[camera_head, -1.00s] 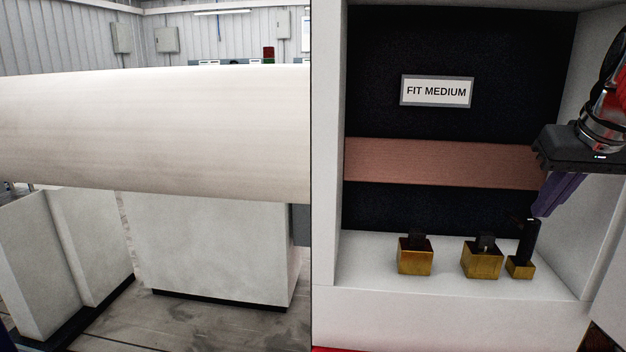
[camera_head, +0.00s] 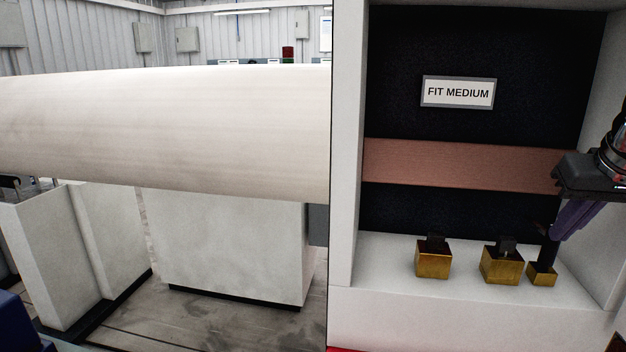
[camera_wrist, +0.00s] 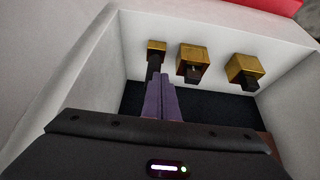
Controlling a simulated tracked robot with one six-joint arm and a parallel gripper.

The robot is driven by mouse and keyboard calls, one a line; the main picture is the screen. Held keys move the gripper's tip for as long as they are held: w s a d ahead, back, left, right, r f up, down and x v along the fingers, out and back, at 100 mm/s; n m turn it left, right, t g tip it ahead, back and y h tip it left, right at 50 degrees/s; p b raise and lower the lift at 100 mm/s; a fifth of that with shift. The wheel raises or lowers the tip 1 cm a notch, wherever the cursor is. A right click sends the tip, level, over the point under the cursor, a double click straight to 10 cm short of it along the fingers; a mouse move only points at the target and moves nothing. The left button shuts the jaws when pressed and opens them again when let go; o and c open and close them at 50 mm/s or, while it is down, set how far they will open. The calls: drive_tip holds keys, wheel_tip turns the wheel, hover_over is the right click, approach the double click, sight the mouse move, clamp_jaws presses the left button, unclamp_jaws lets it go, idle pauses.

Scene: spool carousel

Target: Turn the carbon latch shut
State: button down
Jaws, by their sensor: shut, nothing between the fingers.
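The latch is probably the tall black lever (camera_head: 548,255) on a small brass base (camera_head: 541,275), rightmost on the white ledge; it stands roughly upright. In the wrist view the lever (camera_wrist: 153,66) hangs from its brass base (camera_wrist: 156,45) at the left of the row. My gripper (camera_head: 557,235) is shut and empty, with its purple fingers slanting down to the lever's upper part. In the wrist view my gripper's fingertips (camera_wrist: 161,77) overlap the lever's end; I cannot tell whether they touch it.
Two brass blocks (camera_head: 433,263) (camera_head: 502,268) with short black tops stand left of the lever. The recess has a copper-coloured band (camera_head: 455,164) and a FIT MEDIUM sign (camera_head: 458,92). White side walls close it in. A large pale cylinder (camera_head: 170,125) lies at left.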

drive_tip(key=shift+s+d, duration=0.1)
drive_tip(key=shift+d, duration=1.05)
idle(0.8)
drive_tip(key=shift+s, duration=0.15)
drive_tip(key=shift+s, duration=0.25)
idle(0.4)
drive_tip(key=shift+r, duration=3)
